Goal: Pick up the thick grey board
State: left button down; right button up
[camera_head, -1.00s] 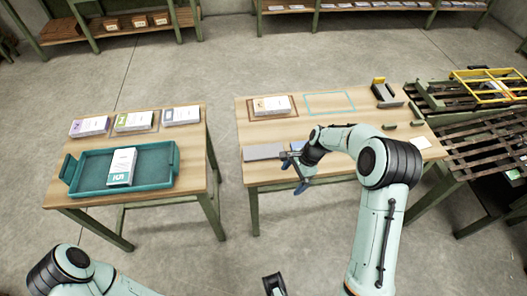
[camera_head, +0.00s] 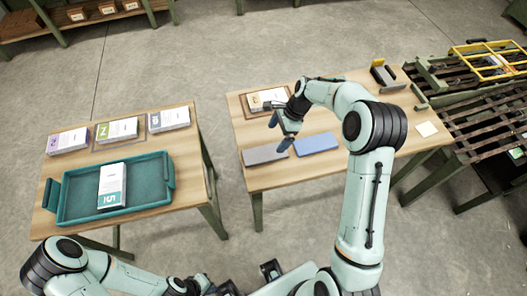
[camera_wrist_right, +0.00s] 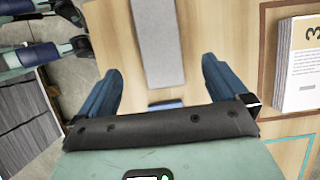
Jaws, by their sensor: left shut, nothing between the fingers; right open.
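The thick grey board (camera_head: 265,154) lies flat near the front left of the right-hand table. In the right wrist view the grey board (camera_wrist_right: 157,40) runs lengthwise ahead of the fingers. My right gripper (camera_head: 281,142) is open and empty, above the table over the board's back edge in the head view. In the wrist view its blue fingers (camera_wrist_right: 163,85) are spread wide, with the board's near end beyond and between them. My left gripper (camera_head: 270,269) is low at the bottom of the head view, shut and empty, partly hidden.
A blue board (camera_head: 317,143) lies right of the grey one. A book in a wooden frame (camera_head: 267,100) lies behind. The left table holds a teal tray (camera_head: 150,196) with a book and several books behind it. A slatted rack (camera_head: 487,125) with a yellow frame stands right.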

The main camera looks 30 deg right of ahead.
aim_at(266, 153)
jog(key=x, duration=0.9)
jog(key=shift+f, duration=0.2)
jog(key=c, duration=1.1)
